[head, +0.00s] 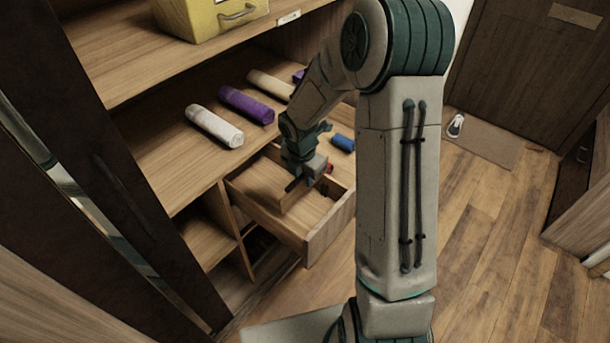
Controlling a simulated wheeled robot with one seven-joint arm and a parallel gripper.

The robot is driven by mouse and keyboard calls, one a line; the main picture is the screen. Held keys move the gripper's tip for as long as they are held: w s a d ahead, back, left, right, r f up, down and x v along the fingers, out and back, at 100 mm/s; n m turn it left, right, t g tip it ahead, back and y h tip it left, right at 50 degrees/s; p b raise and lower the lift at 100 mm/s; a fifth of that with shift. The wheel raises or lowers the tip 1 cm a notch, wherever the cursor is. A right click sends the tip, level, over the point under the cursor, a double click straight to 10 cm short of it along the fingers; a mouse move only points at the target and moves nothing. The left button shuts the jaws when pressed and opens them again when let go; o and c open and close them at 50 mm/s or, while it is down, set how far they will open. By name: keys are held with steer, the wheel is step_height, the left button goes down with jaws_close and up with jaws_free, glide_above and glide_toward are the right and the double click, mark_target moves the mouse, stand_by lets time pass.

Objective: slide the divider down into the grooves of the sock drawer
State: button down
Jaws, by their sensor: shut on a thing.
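The sock drawer (282,232) is a light wooden drawer, pulled open from the shelf unit. My gripper (302,181) is inside or just over the drawer, pointing down. It is shut on the divider (292,200), a thin wooden board of nearly the same colour as the drawer. The divider's lower edge and the grooves cannot be made out, so I cannot tell whether the board is in them. A small red thing (330,168) shows beside the gripper, partly hidden.
On the shelf above lie a white roll (214,126), a purple roll (246,104) and a cream roll (270,84). A yellow box (212,14) stands higher up. A dark door panel (120,190) is at left. The floor (480,240) at right is clear; a shoe (456,126) lies beyond.

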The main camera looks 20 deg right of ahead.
mark_target(306, 191)
steer(key=shift+f+b, duration=1.65)
steer(key=shift+f, duration=0.95)
steer(key=shift+f+b, duration=1.8)
steer(key=shift+f, duration=1.55)
steer(key=c, duration=1.4)
jaws_free()
steer(key=shift+o, duration=0.2)
steer(key=shift+r, duration=0.1)
steer(key=shift+r, duration=0.1)
steer(key=r, duration=0.4)
steer(key=a+r+p, duration=0.1)
steer(key=r, duration=0.4)
steer(key=s+r+p, duration=0.1)
steer(key=r, duration=0.3)
steer(key=shift+a+r, duration=0.25)
